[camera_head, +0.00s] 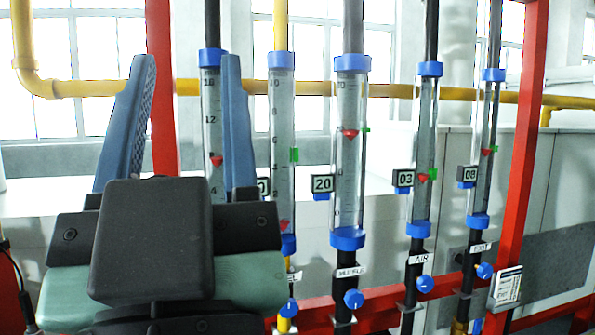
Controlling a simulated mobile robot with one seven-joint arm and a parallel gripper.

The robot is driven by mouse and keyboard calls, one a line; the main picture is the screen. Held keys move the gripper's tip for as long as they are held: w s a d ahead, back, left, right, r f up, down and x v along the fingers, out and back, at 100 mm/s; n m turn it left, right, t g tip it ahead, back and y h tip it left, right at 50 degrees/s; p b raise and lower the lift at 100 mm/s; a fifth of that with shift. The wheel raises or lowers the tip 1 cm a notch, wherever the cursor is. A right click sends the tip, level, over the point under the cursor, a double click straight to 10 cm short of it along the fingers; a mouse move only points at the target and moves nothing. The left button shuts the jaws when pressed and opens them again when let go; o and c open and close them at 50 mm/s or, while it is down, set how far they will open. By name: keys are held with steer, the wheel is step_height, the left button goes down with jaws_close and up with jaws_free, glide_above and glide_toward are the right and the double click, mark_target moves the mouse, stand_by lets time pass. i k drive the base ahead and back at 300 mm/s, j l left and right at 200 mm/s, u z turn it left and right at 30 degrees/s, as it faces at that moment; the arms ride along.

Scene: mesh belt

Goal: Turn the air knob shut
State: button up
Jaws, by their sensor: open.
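The air knob (425,284) is a small round blue knob with a light line on its face. It sits on a dark pipe just below the white AIR label (419,259), right of the picture's middle. Above it stands a clear flow tube (422,140) with blue end caps, a red float low inside and a green marker beside it. A small display (403,178) reading 03 is on its left.
Similar tubes stand on both sides, with blue knobs below: one (354,299) left of the air knob, one (484,270) right. Red frame posts (521,150) and a lower red rail (380,298) surround them. My gripper partly hides the leftmost tube.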

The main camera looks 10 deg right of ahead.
mark_target(425, 283)
steer(key=i+l+z, duration=0.15)
steer(key=l+z, duration=0.25)
steer(key=i+l+z, duration=0.2)
steer(key=z, duration=0.15)
steer(key=i+l+z, duration=0.25)
steer(key=z, duration=0.15)
steer(key=l, duration=0.1)
